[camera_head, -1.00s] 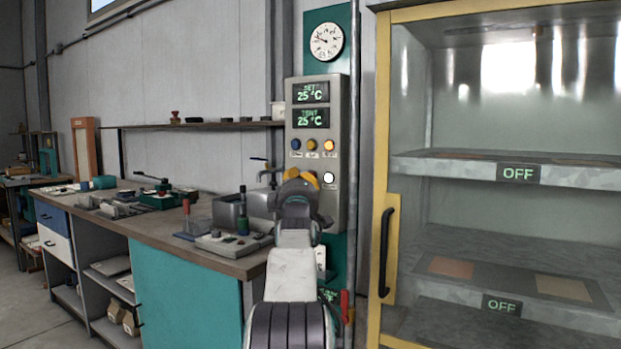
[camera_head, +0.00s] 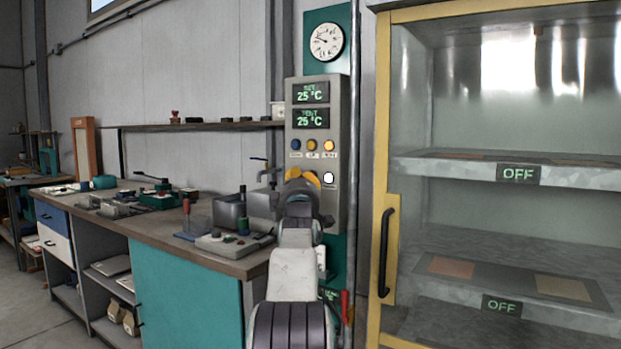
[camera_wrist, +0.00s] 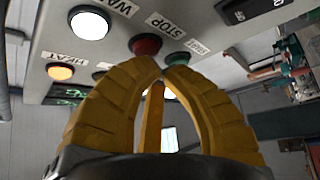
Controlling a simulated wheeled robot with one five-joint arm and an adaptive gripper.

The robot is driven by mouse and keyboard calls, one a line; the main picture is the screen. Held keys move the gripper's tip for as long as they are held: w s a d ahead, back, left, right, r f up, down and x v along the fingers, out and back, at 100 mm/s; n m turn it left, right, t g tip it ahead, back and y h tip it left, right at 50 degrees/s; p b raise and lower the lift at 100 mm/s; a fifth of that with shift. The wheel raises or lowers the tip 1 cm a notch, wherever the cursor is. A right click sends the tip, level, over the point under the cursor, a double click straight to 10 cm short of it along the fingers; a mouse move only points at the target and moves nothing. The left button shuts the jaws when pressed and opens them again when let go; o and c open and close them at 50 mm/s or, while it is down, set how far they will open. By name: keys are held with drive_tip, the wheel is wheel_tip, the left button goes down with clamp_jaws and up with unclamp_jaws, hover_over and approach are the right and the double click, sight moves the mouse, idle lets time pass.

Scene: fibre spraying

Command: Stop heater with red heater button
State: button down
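The grey control panel (camera_head: 340,155) stands on a teal backing beside the glass cabinet. In the wrist view it appears upside down. The red button (camera_wrist: 146,44) has a STOP label by it, with a green button (camera_wrist: 176,58) to its right. My gripper (camera_wrist: 165,70) has its yellow fingers together, with nothing between them. The tips are just below the red and green buttons in the picture; I cannot tell whether they touch. In the head view my gripper (camera_head: 303,178) is in front of the panel's lower half and hides the red button.
A lit white button (camera_wrist: 89,25) and a lit orange HEAT button (camera_wrist: 60,72) are to the left in the wrist view. Both displays read 25 °C. The yellow-framed cabinet (camera_head: 384,120) stands right, its shelves marked OFF. A workbench (camera_head: 240,264) with tools is left.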

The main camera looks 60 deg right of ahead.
drive_tip(key=shift+d, duration=0.4)
idle(0.4)
drive_tip(key=shift+a+f, duration=0.1)
drive_tip(key=shift+a, duration=0.05)
idle(0.4)
drive_tip(key=shift+s+a+b, duration=0.1)
drive_tip(key=shift+a+b, duration=0.55)
drive_tip(key=shift+b, duration=0.15)
idle(0.5)
